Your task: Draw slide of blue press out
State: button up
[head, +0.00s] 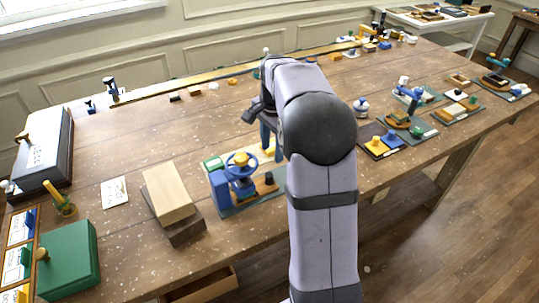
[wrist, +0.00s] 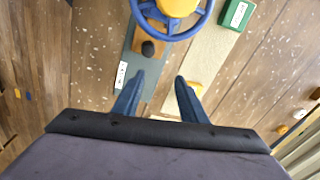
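The blue press (head: 220,190) stands on a grey-green base plate left of my arm. It has a blue handwheel with a yellow hub (head: 241,159); the wheel also shows at the top of the wrist view (wrist: 197,24). Its wooden slide with a dark round knob (head: 269,178) lies at the press's right side. In the wrist view the slide's knob (wrist: 148,48) sits just below the wheel. My gripper (wrist: 160,76) is open and empty, its blue fingers apart, with the knob beyond the fingertips. In the head view the gripper (head: 268,148) is partly hidden by my arm.
A green block (head: 213,163) lies behind the press, near a pale strip (wrist: 205,60). A wooden block (head: 168,190) stands on a darker one to the left. A green box (head: 70,260) is at front left. Other devices stand at the right, including a blue-and-yellow one (head: 380,142).

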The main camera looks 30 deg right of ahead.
aim_at(270, 174)
jog(key=shift+s+a+r+n+g+p, duration=0.2)
jog(key=shift+s+a+g, duration=0.15)
jog(key=shift+s+a, duration=0.25)
jog(key=shift+s+a+r+n+g+p, duration=0.1)
jog(key=shift+s+a+n+g, duration=0.1)
jog(key=shift+s+a+g, duration=0.25)
jog(key=shift+s+f+p, duration=0.15)
jog(key=shift+f+p, duration=0.9)
jog(key=shift+f, duration=2.65)
jog(key=shift+d, duration=0.1)
grip_shut()
